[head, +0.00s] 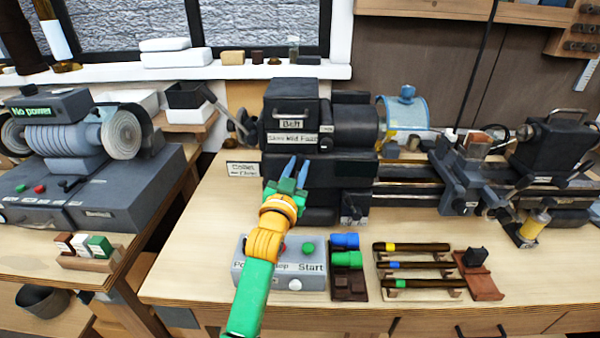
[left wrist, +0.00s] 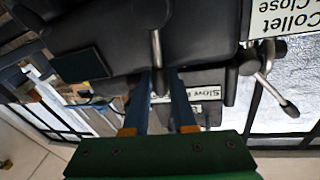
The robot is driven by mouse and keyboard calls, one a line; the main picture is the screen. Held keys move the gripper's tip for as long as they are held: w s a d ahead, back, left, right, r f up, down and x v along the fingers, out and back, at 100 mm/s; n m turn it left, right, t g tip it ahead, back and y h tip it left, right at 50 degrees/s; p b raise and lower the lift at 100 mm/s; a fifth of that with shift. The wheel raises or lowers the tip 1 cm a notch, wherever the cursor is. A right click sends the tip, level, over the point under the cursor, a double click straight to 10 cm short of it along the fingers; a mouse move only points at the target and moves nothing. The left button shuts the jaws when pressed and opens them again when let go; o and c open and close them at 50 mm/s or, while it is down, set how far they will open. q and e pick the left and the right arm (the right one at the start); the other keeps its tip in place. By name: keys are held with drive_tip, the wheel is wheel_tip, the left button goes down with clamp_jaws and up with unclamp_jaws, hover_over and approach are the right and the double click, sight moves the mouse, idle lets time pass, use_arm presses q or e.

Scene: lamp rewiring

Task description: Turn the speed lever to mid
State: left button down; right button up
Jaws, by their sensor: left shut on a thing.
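The dark lathe headstock (head: 318,170) stands at the middle of the bench, with a "Slow Mid Fast" label (head: 292,139) on its front. My left gripper (head: 298,161) reaches up to the front just below this label. In the left wrist view, a thin grey metal lever (left wrist: 156,48) runs in between the blue fingers of my left gripper (left wrist: 161,78), which is shut on it. The label (left wrist: 206,94) is partly hidden by a finger there. The lever's exact setting cannot be told, and the head view does not show it clearly. My right gripper is not in view.
A "Collet" sign (head: 243,169) and a side lever (head: 241,125) are left of the headstock. A grey switch box (head: 312,268) sits below my left arm. Blue and green pieces (head: 346,250) and several dark rods (head: 418,265) lie to its right.

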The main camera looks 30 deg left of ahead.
use_arm(q)
drive_tip(key=shift+s+a+n, duration=0.3)
drive_tip(key=shift+a+n, duration=0.2)
drive_tip(key=shift+n, duration=0.5)
drive_tip(key=c, duration=0.8)
unclamp_jaws()
drive_tip(key=shift+o, duration=0.2)
drive_tip(key=b+v, duration=0.1)
drive_tip(key=v, duration=0.6)
drive_tip(key=shift+b, duration=0.4)
drive_tip(key=shift+f, duration=0.15)
